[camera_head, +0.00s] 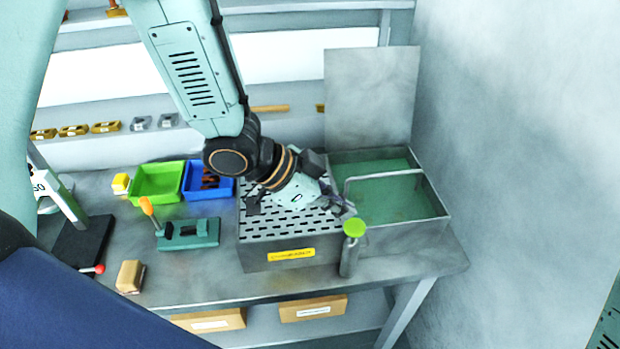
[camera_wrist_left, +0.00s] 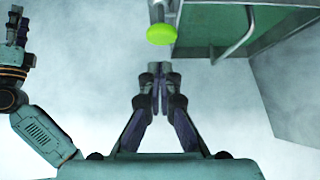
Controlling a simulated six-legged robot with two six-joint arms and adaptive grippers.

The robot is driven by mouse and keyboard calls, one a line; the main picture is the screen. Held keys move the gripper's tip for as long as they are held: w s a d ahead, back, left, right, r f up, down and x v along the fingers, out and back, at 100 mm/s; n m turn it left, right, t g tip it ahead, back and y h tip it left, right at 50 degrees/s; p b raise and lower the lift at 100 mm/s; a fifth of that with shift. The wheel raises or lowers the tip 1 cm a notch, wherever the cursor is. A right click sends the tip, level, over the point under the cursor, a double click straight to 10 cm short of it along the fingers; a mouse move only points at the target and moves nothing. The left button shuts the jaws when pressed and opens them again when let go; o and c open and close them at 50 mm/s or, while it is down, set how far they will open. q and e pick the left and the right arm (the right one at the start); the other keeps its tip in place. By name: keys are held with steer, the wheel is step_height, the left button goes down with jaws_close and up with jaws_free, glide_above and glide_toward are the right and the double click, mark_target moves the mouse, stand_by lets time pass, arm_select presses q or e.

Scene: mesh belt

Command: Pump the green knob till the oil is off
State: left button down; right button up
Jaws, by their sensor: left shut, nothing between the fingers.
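The green knob (camera_head: 354,228) is a bright round cap on top of a grey upright cylinder (camera_head: 349,257) at the front of the metal tank. My left gripper (camera_head: 340,205) is shut and empty, just behind and above the knob in the head view. In the left wrist view the knob (camera_wrist_left: 161,35) shows just beyond the closed fingertips (camera_wrist_left: 160,72), with a small gap in the picture. Whether they touch cannot be told. My right gripper (camera_wrist_left: 18,28) shows at the left edge of the wrist view, its finger opening unclear. No oil can be made out clearly.
The tank (camera_head: 432,236) has a green interior, a bent pipe (camera_head: 385,174) and a raised lid (camera_head: 371,98). A slotted metal plate (camera_head: 262,226) lies left of it. Green (camera_head: 157,182) and blue (camera_head: 220,190) bins, a teal fixture (camera_head: 188,235) and a tan block (camera_head: 130,277) stand further left.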

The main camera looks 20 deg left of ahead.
arm_select(q)
steer(key=p+v, duration=0.2)
steer(key=v, duration=0.5)
steer(key=shift+a, duration=0.25)
steer(key=shift+r, duration=0.1)
steer(key=shift+d, duration=0.1)
stand_by(0.5)
stand_by(0.3)
stand_by(0.4)
steer(key=shift+r, duration=0.1)
stand_by(0.4)
